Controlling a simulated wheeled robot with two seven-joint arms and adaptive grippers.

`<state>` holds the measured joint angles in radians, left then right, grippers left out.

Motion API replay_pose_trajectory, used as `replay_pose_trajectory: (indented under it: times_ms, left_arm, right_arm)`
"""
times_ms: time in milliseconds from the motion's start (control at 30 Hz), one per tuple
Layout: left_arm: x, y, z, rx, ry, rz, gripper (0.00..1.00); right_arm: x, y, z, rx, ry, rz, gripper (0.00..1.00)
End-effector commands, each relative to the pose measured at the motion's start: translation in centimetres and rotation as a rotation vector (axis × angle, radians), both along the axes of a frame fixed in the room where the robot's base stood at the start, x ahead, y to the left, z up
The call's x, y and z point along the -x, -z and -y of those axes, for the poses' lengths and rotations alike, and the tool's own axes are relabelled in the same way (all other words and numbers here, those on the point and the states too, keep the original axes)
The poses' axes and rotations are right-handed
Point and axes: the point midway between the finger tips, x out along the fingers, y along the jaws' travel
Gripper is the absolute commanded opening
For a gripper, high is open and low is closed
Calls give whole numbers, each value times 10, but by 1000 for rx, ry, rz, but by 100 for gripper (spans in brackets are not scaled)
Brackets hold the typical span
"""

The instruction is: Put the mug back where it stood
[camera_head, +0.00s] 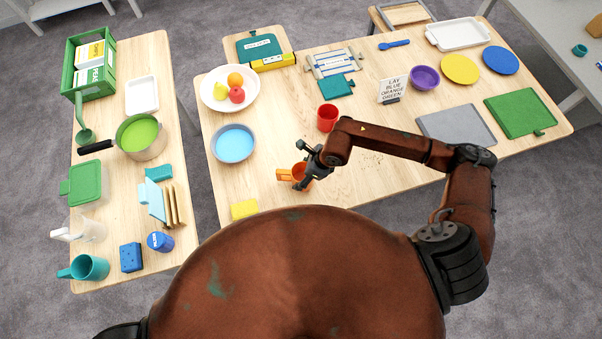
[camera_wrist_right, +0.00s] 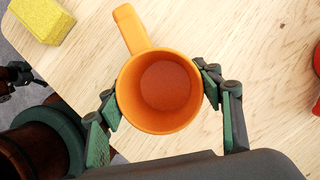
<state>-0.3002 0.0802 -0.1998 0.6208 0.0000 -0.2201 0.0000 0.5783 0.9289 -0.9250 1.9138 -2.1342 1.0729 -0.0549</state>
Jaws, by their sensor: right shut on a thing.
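The orange mug (camera_head: 299,171) is at the near part of the middle table, its handle pointing left in the head view. My right gripper (camera_head: 303,177) is shut on it. In the right wrist view the mug (camera_wrist_right: 165,85) is upright and empty, with a finger on either side of its wall and the handle pointing up and left. I cannot tell whether its base touches the table. A dark jointed part at the left edge of the right wrist view may be my left gripper (camera_wrist_right: 14,77); its jaws are unclear.
A yellow sponge (camera_head: 244,209) lies left of the mug near the front edge. A blue bowl (camera_head: 234,144) stands farther left, and a red cup (camera_head: 327,117) stands behind the mug. The wood between the bowl and the mug is clear. A grey mat (camera_head: 455,125) lies to the right.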

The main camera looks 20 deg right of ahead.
Motion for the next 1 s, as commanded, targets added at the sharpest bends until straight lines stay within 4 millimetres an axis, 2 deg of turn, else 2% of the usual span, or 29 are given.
replay_pose_trajectory:
  times_ms: [467, 500, 767, 1000]
  left_arm:
    - [2, 7, 0, 0, 0, -3, 85]
    - [1, 7, 0, 0, 0, -3, 85]
    - [2, 7, 0, 0, 0, -3, 85]
    - [2, 7, -1, 0, 0, -3, 85]
  right_arm:
    - [0, 9, -1, -2, 0, 1, 21]
    - [0, 9, -1, -2, 0, 1, 62]
    - [0, 9, 0, -1, 0, 1, 80]
    - [0, 9, 0, 1, 0, -1, 80]
